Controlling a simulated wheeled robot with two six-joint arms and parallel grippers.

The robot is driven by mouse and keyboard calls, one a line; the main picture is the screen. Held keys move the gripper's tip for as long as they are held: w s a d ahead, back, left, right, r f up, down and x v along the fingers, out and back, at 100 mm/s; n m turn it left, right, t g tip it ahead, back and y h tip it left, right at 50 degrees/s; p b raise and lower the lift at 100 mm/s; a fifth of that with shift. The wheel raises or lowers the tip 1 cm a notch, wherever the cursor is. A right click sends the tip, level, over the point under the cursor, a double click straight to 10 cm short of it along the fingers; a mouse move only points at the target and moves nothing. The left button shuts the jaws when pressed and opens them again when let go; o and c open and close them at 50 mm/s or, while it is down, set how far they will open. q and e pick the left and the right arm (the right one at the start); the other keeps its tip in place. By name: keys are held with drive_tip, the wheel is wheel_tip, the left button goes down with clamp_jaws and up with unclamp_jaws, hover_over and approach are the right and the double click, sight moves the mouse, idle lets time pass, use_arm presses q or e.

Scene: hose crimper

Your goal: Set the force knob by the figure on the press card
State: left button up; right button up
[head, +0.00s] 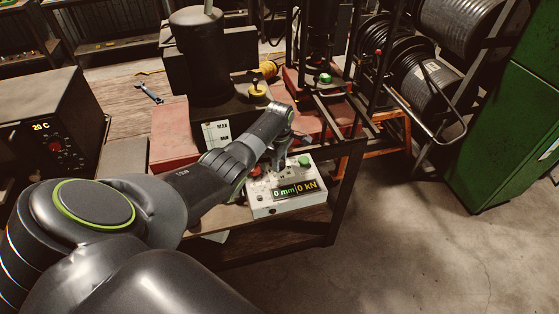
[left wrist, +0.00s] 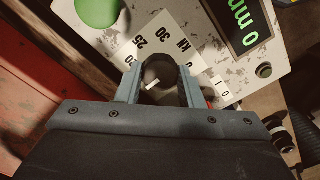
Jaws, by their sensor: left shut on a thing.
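The control box (head: 286,208) stands at the bench's front edge, with a lit display (head: 295,189) reading 0 mm and 0 kN. My left gripper (head: 278,158) reaches down over its top and hides the force knob in the head view. In the left wrist view, the dark round knob (left wrist: 161,70) with a white mark sits between the two fingers of my left gripper (left wrist: 159,82), which is shut on it. A printed kN scale (left wrist: 165,40) showing 25 and 30 surrounds the knob. I cannot make out a press card figure. My right gripper is not in view.
A green button (head: 304,161) is on the box beside my gripper; it also shows in the left wrist view (left wrist: 97,11). A dark tank with a MAX gauge (head: 217,133) stands behind my arm. A black frame (head: 348,180) is right of the box.

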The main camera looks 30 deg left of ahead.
use_arm(q)
drive_tip(key=shift+w+r, duration=0.1)
drive_tip(key=o, duration=1)
wheel_tip(320, 180, up, 17)
drive_tip(key=b, duration=0.2)
drive_tip(key=shift+r, duration=0.2)
